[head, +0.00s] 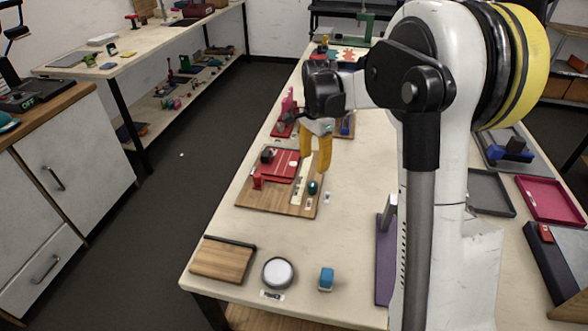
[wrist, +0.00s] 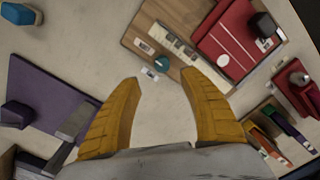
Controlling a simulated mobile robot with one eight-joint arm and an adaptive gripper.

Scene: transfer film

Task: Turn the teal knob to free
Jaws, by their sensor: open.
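The teal knob (head: 313,187) is a small round knob at the near right corner of a wooden board (head: 262,203) on the table. In the wrist view the teal knob (wrist: 160,63) lies just beyond the gap between my fingertips. Its pointing direction is too small to read. A pale strip with labels (wrist: 187,52) runs beside it, and a small white label (wrist: 149,73) lies on the table by the board's edge. My gripper (head: 314,163) is open and empty, its yellow fingers above the table, apart from the knob; both fingers also show in the wrist view (wrist: 160,78).
A red plate with a black knob (head: 267,155) shares the board. The table between board and purple base is mostly clear.

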